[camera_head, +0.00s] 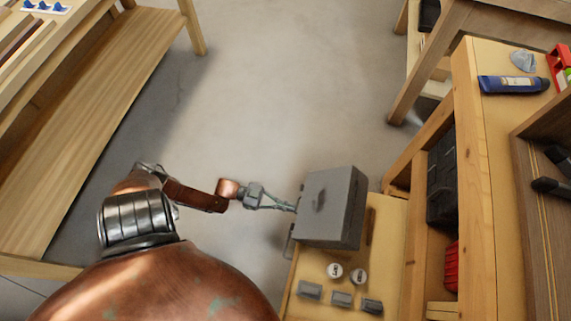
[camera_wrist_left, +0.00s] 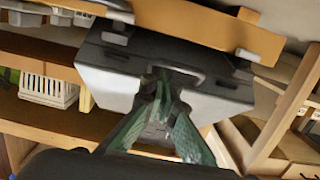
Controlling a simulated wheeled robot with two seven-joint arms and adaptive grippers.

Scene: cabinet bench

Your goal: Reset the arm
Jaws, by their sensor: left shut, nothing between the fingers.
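My left arm reaches across the head view, and its gripper (camera_head: 291,208) is shut and empty beside the left face of a grey metal box (camera_head: 336,205). In the left wrist view the green-grey fingers of the left gripper (camera_wrist_left: 162,78) come together in front of the box (camera_wrist_left: 108,82), close to a handle-like bar on it. I cannot tell whether the fingertips touch it. My right gripper is not in view.
The box stands on a wooden bench (camera_head: 300,270) with small grey blocks (camera_head: 341,299) and two round white-topped pieces (camera_head: 346,273) nearby. A wooden shelf unit (camera_head: 485,190) stands at right, another table (camera_head: 110,100) at left. Open floor (camera_head: 270,90) lies between.

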